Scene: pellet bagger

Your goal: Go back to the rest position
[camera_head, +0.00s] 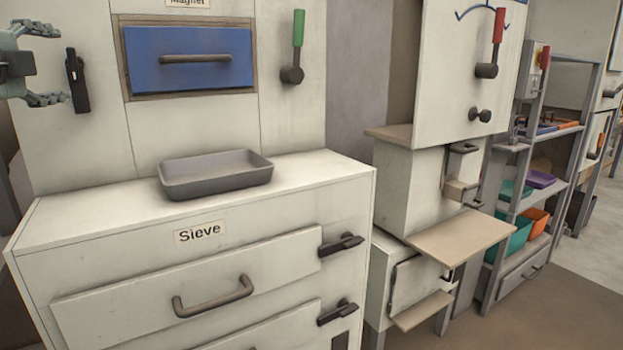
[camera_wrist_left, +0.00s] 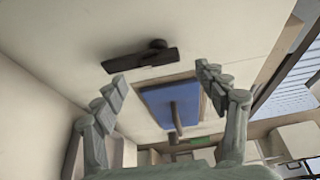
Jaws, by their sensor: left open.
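My left gripper (camera_head: 62,64) is at the upper left edge of the head view, in front of the white cabinet and left of a black latch handle (camera_head: 77,80). Its fingers are spread and nothing is between them. In the left wrist view the open fingers (camera_wrist_left: 160,85) frame the blue drawer front (camera_wrist_left: 172,102), with the black handle (camera_wrist_left: 140,60) above it. I see no contact with either. My right gripper is in neither view.
A grey tray (camera_head: 216,178) sits on the white Sieve cabinet (camera_head: 90,215). A green-tipped lever (camera_head: 297,45) is right of the blue Magnet drawer (camera_head: 190,57). A red-tipped lever (camera_head: 497,28) and a shelf (camera_head: 522,215) with coloured bins stand further right. Brown floor shows at lower right.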

